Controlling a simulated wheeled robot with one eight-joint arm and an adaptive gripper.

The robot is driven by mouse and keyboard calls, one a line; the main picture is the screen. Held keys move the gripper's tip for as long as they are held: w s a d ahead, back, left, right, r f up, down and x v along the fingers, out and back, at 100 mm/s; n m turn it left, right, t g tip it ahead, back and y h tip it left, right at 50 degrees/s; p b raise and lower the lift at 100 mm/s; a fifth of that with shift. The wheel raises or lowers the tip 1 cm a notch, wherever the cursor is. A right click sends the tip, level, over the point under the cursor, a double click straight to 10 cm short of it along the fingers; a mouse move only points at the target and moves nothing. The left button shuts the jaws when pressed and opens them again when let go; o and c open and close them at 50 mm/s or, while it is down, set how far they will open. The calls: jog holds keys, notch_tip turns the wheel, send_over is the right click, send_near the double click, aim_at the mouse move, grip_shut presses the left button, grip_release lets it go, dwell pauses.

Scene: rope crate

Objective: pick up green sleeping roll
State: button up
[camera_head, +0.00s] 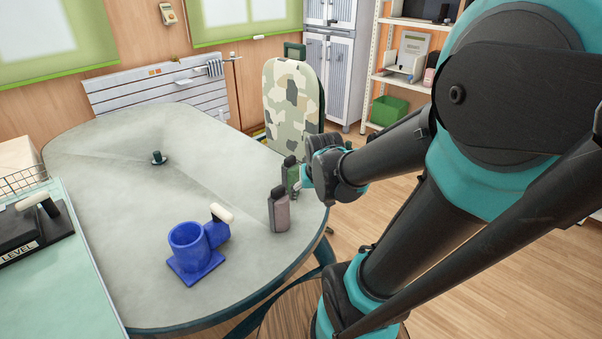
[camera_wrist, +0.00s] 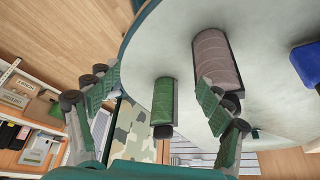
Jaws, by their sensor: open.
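The green sleeping roll (camera_head: 291,175) stands upright near the right edge of the grey table, partly hidden by my arm's end. In the wrist view the green roll (camera_wrist: 163,98) shows between my gripper's two fingers, a little beyond them. My gripper (camera_wrist: 155,95) is open, with nothing held. A greyish-pink roll (camera_head: 279,212) stands on the table in front of the green one. In the wrist view the pink roll (camera_wrist: 217,62) is close to the right finger, which overlaps its lower end; I cannot tell whether they touch.
A blue holder (camera_head: 190,250) with a white-tipped handle stands on the table (camera_head: 110,175) to the left. A small dark knob (camera_head: 158,158) sits mid-table. A camouflage-patterned chair (camera_head: 292,95) stands behind the table's far edge. The table's middle is mostly clear.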

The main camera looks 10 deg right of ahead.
jog(key=w+a+r+m+h, duration=0.1)
jog(key=w+r+m, duration=0.3)
jog(key=w, duration=0.7)
jog(key=m+g+h, duration=0.2)
jog(key=m, duration=0.3)
send_near(288, 157)
jog(key=x, duration=1)
jog(key=shift+f, duration=0.25)
jog(key=shift+s+x, duration=0.2)
jog(key=shift+x, duration=1.4)
jog(key=shift+s+x, duration=0.15)
jog(key=shift+x, duration=1.45)
jog(key=shift+c, duration=0.4)
jog(key=c, duration=1.5)
